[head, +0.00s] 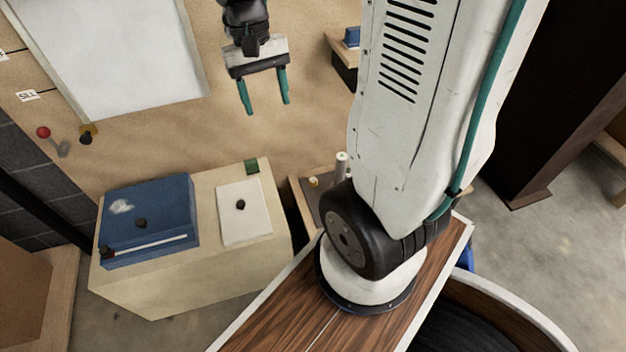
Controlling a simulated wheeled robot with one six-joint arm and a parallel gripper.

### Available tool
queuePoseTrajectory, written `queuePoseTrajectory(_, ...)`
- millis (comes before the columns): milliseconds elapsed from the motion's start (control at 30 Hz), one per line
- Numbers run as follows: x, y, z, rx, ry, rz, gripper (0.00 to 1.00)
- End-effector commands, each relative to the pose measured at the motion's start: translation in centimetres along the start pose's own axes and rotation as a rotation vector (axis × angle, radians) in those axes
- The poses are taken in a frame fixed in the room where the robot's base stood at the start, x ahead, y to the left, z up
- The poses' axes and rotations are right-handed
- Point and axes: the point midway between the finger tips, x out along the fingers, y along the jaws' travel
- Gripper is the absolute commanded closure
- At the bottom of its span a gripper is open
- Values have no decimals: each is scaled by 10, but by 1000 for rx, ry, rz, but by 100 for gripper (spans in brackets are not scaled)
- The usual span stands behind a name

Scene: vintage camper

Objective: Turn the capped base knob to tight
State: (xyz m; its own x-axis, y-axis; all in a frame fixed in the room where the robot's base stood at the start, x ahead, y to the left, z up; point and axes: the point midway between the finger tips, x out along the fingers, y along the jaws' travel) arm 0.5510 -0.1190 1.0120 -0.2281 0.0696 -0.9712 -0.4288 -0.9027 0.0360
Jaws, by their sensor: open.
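Three small dark knobs show in the head view, and I cannot tell which is the capped base knob. One black knob (240,204) sits on a white plate (258,226) on top of the cream cabinet. Another dark knob (141,224) is on the blue box (174,200) to its left. A third black knob (86,138) is on the tan wall, over a yellow disc. Knob markings are too small to read. My gripper (268,107) hangs above and behind the cabinet, its two green fingers apart and empty, clear of all the knobs.
A red-balled lever (44,133) is on the wall at left, below a framed pale panel (120,50). A small green block (252,166) lies at the back edge of the cream cabinet (160,297). A shelf with a blue item (351,37) is right of my gripper.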

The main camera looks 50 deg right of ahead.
Motion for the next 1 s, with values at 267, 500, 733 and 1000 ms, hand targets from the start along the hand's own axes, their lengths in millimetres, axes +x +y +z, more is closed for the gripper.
queuePoseTrajectory(267, -31, -14, 89, -226, 128, 10, 41)
queuePoseTrajectory(500, -38, -16, 125, -316, 198, 11, 41)
queuePoseTrajectory(733, -41, -16, 146, -368, 251, 9, 41)
queuePoseTrajectory(1000, -40, -16, 152, -392, 269, 10, 41)
